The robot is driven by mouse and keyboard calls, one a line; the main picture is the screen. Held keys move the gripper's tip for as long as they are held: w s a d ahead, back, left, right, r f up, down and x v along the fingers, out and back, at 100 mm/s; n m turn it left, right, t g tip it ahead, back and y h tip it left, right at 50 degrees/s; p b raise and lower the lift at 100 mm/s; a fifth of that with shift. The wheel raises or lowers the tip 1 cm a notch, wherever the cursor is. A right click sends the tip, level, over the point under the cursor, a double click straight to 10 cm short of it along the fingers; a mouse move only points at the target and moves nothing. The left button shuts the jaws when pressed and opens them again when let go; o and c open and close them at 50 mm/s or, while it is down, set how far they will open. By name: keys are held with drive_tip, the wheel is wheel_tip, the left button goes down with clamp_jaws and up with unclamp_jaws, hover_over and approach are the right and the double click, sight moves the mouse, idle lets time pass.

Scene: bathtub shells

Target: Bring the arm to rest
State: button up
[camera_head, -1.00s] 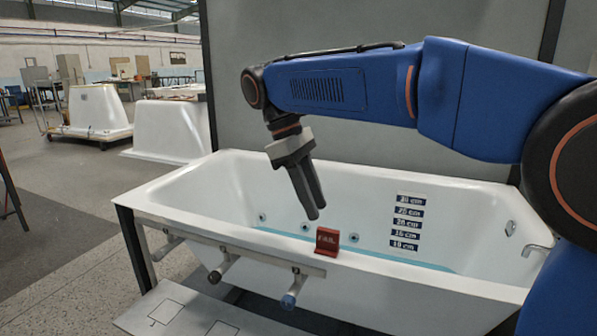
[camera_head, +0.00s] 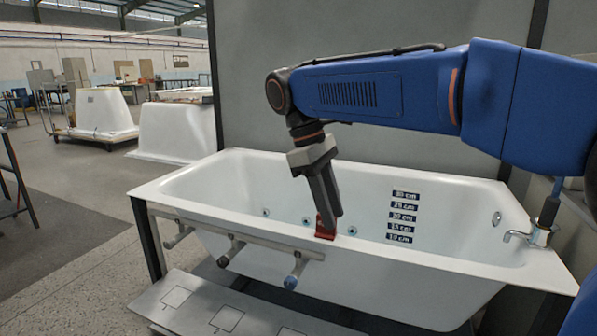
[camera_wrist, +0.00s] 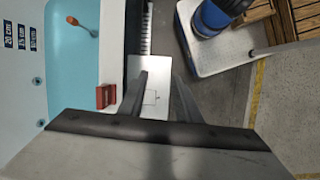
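My gripper (camera_head: 331,214) hangs down at the end of my arm, by the front rim of the white bathtub (camera_head: 190,186). In the wrist view my gripper (camera_wrist: 160,80) has its two fingers apart, with nothing between them. A small red block (camera_head: 325,231) stands on the front rim. My fingers partly cover it in the head view. In the wrist view the red block (camera_wrist: 105,96) lies left of the fingers, apart from them.
The tub's water (camera_wrist: 70,60) holds an orange-headed object (camera_wrist: 72,20). Dark depth labels (camera_head: 402,216) mark the tub's inner wall. A tap (camera_head: 528,236) sits at its right end. Pipe stubs (camera_head: 296,270) project in front. A grey panel (camera_head: 370,130) stands behind. Open floor (camera_head: 70,185) lies left.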

drive_tip(key=s+d+f+m+t+y, duration=0.1)
drive_tip(key=s+d+f+m, duration=0.25)
drive_tip(key=d, duration=0.35)
drive_tip(key=s+d+f+m+t+y, duration=0.1)
drive_tip(key=s+d+f+m+y, duration=0.15)
drive_tip(key=s+d, duration=0.4)
drive_tip(key=s+d+f+m+t, duration=0.4)
drive_tip(key=s+d+f+m, duration=0.2)
drive_tip(key=f, duration=0.6)
drive_tip(key=shift+s+d+f+m, duration=0.3)
drive_tip(key=shift+s+d+f, duration=0.05)
drive_tip(key=shift+s+d, duration=1.05)
